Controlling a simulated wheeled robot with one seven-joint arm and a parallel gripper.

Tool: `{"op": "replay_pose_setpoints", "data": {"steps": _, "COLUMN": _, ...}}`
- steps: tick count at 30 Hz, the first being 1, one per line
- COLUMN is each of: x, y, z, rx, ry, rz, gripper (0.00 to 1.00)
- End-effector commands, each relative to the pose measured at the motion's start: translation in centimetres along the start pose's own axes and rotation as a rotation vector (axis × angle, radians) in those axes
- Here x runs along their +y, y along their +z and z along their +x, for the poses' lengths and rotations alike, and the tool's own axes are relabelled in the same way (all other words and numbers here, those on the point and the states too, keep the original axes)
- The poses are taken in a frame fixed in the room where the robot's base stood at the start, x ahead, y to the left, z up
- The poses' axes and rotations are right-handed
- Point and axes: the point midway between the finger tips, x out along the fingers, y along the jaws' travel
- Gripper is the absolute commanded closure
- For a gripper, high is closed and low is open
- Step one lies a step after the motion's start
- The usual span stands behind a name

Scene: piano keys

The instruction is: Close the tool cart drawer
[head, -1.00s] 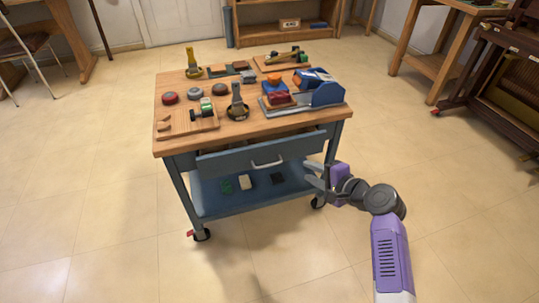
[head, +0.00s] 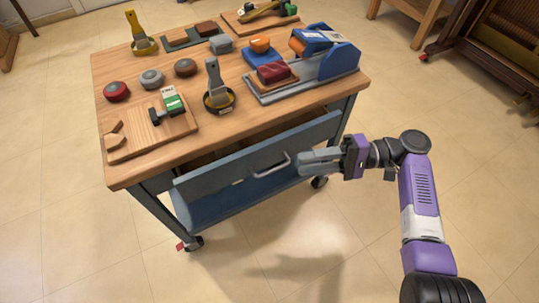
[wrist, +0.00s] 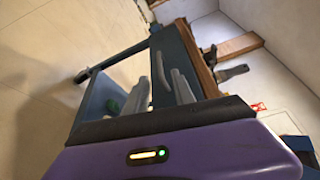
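The tool cart (head: 115,177) has a wooden top and a blue-grey frame. Its blue drawer (head: 225,178) is pulled out, with its front standing forward of the frame and a dark gap behind it. A pale bar handle (head: 270,166) is on the drawer front. My gripper (head: 302,164) is just right of the handle, with its grey fingers apart and nothing seen between them. It seems clear of the handle, though the exact distance cannot be told.
The cart top holds a red tin (head: 117,91), a brush (head: 215,85), a cutting board (head: 150,135) and a blue tool (head: 335,60). A caster (head: 193,244) stands at the near left corner. Dark wooden furniture (head: 490,55) is at upper right. The front floor is clear.

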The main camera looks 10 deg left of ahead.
Motion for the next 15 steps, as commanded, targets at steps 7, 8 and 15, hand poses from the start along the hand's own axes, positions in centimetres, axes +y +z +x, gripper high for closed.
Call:
{"op": "replay_pose_setpoints", "data": {"steps": 7, "x": 0.2, "y": 0.3, "z": 2.0, "rx": -0.013, "ry": -0.004, "rz": -0.006, "gripper": 0.69}}
{"op": "replay_pose_setpoints", "data": {"steps": 8, "x": 0.2, "y": 0.3, "z": 2.5, "rx": -0.012, "ry": -0.004, "rz": -0.006, "gripper": 0.69}}
{"op": "replay_pose_setpoints", "data": {"steps": 15, "x": 0.2, "y": 0.3, "z": 6.1, "rx": -0.011, "ry": -0.004, "rz": -0.006, "gripper": 0.69}}
